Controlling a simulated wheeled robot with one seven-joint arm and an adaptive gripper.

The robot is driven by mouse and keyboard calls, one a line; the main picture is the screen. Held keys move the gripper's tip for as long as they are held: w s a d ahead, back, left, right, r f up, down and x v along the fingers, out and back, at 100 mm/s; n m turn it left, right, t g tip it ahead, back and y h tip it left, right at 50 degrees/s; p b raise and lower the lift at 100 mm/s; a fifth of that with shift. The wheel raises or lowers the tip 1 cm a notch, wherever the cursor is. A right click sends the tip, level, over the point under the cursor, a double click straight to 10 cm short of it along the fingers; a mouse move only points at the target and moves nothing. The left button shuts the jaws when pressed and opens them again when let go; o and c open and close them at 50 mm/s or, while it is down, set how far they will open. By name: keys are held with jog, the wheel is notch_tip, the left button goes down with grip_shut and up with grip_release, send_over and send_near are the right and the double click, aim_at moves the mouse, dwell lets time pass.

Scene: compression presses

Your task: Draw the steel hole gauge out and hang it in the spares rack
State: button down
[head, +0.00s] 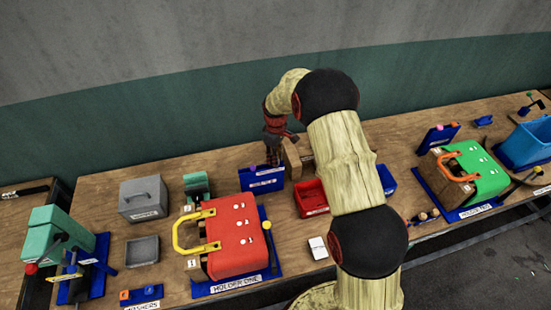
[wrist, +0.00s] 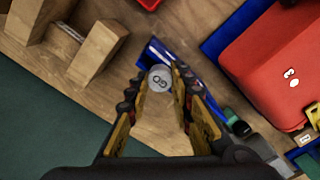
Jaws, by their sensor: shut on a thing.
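My gripper (wrist: 160,92) is shut on a round silver-grey steel piece marked "GO" (wrist: 159,77), which looks like the hole gauge; only its round end shows between the fingers. In the head view my gripper (head: 274,157) points down at the back of the bench, just behind a blue labelled rack (head: 262,181). The rack shows partly behind the held piece in the wrist view (wrist: 151,52). Its label is too small to read, so I cannot tell if it is the spares rack. Whether the gauge touches the rack is hidden.
A wooden block (head: 292,160) stands right beside my gripper. A red tray (head: 312,198) lies to the right. A red press (head: 234,236) with a yellow handle stands in front, a teal block (head: 196,186) to the left. A green press (head: 470,171) is farther right.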

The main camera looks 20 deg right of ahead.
jog(key=c, duration=1.5)
grip_release()
notch_tip(320, 180, up, 12)
